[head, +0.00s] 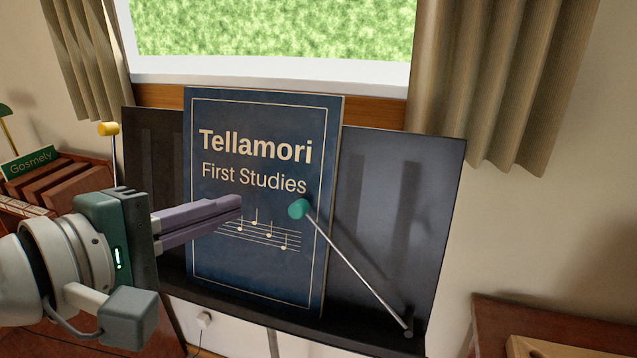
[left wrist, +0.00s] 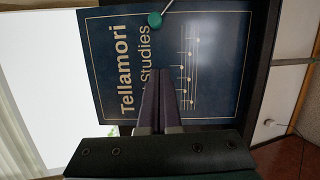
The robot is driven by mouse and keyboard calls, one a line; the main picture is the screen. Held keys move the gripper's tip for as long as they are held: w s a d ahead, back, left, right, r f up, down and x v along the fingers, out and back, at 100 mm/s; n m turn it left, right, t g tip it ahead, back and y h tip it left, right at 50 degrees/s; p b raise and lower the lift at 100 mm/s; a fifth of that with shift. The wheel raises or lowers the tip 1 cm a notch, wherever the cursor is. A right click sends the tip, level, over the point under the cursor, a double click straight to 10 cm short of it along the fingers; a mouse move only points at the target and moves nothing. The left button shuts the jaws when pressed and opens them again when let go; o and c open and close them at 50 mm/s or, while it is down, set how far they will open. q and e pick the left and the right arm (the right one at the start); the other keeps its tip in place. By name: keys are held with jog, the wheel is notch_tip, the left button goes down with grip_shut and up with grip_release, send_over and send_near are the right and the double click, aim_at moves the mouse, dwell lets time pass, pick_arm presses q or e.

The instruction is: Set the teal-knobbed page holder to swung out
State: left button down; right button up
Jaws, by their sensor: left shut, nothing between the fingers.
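The teal-knobbed page holder (head: 355,264) is a thin metal rod pivoted at the lower right of the black music stand (head: 385,190). It leans up and left, so its teal knob (head: 298,209) lies in front of the blue "Tellamori First Studies" book (head: 262,130). In the left wrist view the teal knob (left wrist: 155,19) shows at the top, beyond the fingertips. My left gripper (head: 240,206) is shut and empty, in front of the book and left of the teal knob, apart from it in the picture. My right gripper is not in view.
A yellow-knobbed holder (head: 109,129) stands upright at the stand's left edge, partly behind my left gripper. A green lamp and a "Gosmely" box (head: 28,162) are at far left. Curtains (head: 505,70) hang beside the window. A wooden surface (head: 550,315) is at lower right.

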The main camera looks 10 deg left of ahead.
pick_arm(q)
jog(key=d, duration=0.1)
jog(key=w+d+p, duration=0.1)
jog(key=d, duration=0.1)
jog(key=shift+d, duration=0.2)
jog(key=shift+d+f, duration=0.1)
jog(key=shift+d, duration=0.4)
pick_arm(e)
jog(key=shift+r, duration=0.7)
pick_arm(q)
jog(key=shift+p, duration=0.3)
